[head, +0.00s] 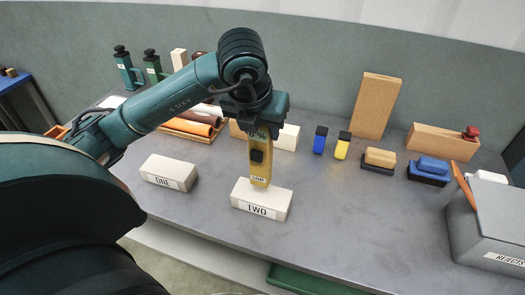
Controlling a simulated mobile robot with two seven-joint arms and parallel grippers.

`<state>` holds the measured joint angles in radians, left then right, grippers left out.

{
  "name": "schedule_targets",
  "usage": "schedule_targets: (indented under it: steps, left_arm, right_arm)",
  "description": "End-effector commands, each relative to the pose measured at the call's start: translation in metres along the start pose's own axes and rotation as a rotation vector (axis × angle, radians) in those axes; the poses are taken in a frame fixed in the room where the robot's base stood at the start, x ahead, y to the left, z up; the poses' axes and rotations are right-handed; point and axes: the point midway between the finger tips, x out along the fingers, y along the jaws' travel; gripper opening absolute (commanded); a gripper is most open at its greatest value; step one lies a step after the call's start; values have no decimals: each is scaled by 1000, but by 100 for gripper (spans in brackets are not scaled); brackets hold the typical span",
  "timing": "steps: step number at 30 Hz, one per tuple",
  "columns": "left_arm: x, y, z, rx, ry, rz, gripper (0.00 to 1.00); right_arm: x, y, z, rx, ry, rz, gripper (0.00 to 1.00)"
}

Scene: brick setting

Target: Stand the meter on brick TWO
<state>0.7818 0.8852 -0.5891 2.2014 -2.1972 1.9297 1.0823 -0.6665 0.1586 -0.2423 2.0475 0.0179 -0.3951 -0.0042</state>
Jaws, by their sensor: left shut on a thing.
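The meter (260,163) is a yellow upright device with a dark patch and a display marked "%" at its top. My left gripper (259,126) is shut on its upper end from above. The meter's lower end is at the top of brick TWO (262,202), a pale block with a "TWO" label on its front. I cannot tell whether the meter rests on the brick or hangs just above it. Brick ONE (169,173), a similar pale block, lies to the left, apart from the gripper. My right gripper is not in view.
A blue block (320,140) and a yellow block (342,146) stand right of the meter. Two brushes or sponges, a tall tan board (376,105) and a grey bin (485,225) are further right. Orange rolls (189,127) lie behind my left arm. The front middle table is clear.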

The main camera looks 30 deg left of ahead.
Motion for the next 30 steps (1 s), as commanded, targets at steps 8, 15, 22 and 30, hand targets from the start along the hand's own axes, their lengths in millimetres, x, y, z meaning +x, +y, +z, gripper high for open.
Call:
schedule_targets:
  steps: [8,15,22,30]
  left_arm:
    - [33,0,-14,1,4,0,0]
    - [43,0,-17,1,-2,-2,0]
    - [47,0,-19,0,-2,-2,0]
    - [46,0,-19,1,-1,-1,60]
  right_arm:
    - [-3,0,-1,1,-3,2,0]
    - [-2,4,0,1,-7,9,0]
    - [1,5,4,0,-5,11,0]
    - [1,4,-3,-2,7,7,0]
